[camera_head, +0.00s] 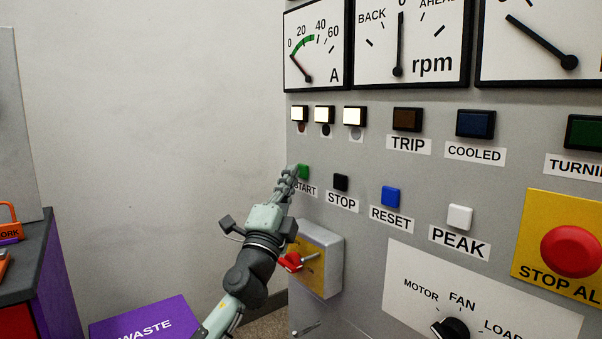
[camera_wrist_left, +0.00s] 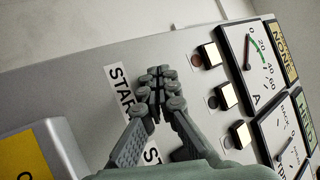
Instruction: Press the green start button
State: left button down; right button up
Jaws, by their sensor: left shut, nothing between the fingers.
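The green start button (camera_head: 303,171) is on the grey panel at its left side, above the START label (camera_head: 305,189). My left gripper (camera_head: 291,172) is shut and empty, with its fingertips at the button's left edge in the head view. In the left wrist view my shut fingertips (camera_wrist_left: 158,78) are over the spot beside the START label (camera_wrist_left: 120,88) and hide the button there. I cannot tell whether the fingertips touch the button. My right gripper is not in view.
The black STOP button (camera_head: 341,182) and blue RESET button (camera_head: 391,196) sit to the right. Below is a yellow-faced box with a red handle (camera_head: 291,261), close to my left arm. A red stop button (camera_head: 571,250) is at far right. Three lit lamps (camera_head: 326,114) are above.

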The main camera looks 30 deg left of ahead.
pick_arm(q)
jog(key=shift+w+d, duration=0.1)
jog(key=shift+w, duration=0.1)
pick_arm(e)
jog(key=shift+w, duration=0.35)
pick_arm(q)
jog(key=shift+w, duration=0.2)
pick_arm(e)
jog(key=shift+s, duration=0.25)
pick_arm(q)
jog(key=shift+s, duration=0.1)
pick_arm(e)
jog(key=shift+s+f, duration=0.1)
pick_arm(q)
jog(key=shift+s, duration=0.1)
jog(key=shift+s+a, duration=0.25)
jog(key=shift+s, duration=0.35)
jog(key=shift+s, duration=0.1)
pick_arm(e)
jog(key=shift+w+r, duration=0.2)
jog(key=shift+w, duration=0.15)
